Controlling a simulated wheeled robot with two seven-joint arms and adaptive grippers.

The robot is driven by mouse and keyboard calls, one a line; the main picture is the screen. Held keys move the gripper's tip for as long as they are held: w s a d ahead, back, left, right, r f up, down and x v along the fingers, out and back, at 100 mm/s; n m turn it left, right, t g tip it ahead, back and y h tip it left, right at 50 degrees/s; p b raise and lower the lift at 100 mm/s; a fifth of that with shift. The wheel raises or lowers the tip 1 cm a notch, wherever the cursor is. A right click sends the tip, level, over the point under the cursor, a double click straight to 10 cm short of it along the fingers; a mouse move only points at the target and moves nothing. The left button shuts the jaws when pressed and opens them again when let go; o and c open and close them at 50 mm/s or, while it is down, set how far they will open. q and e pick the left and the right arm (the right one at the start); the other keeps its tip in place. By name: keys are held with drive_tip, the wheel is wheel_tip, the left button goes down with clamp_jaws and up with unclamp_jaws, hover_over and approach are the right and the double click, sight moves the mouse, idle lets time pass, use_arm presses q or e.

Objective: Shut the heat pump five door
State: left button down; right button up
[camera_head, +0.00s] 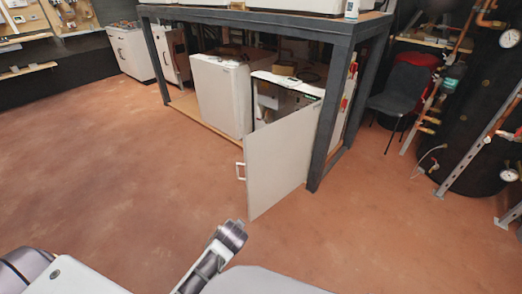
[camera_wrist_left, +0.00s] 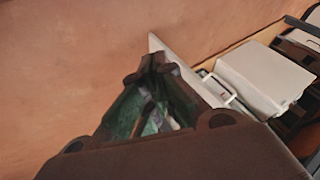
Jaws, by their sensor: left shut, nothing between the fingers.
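The open door (camera_head: 285,158) is a plain white panel that swings out from a heat pump (camera_head: 287,92) under the steel-framed bench. My right gripper is not in view.
A closed white unit (camera_head: 220,96) stands left of the open one. The bench's dark front post (camera_head: 326,130) is by the door's right edge. A dark chair (camera_head: 402,92) and piping are at the right. The reddish floor (camera_head: 120,150) is clear at left.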

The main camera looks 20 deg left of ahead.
use_arm(q)
drive_tip(key=w+d+r+m+t, duration=0.1)
drive_tip(key=w+r+m+t, duration=0.2)
drive_tip(key=w, duration=0.5)
drive_tip(key=w+d+r+m+t+y, duration=0.1)
drive_tip(key=w+r+m+t, duration=0.3)
drive_tip(key=w, duration=0.4)
drive_tip(key=w+d+r+m+t, duration=0.1)
drive_tip(key=w+r+m+t, duration=0.3)
drive_tip(key=w, duration=0.5)
drive_tip(key=shift+d+r+m+y+b, duration=0.2)
drive_tip(key=shift+d+m+y+b, duration=0.15)
drive_tip(key=shift+y+b, duration=0.1)
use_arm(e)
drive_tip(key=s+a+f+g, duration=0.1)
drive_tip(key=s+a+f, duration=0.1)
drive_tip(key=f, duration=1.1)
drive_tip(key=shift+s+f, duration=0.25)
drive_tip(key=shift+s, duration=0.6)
use_arm(q)
drive_tip(key=shift+w, duration=0.1)
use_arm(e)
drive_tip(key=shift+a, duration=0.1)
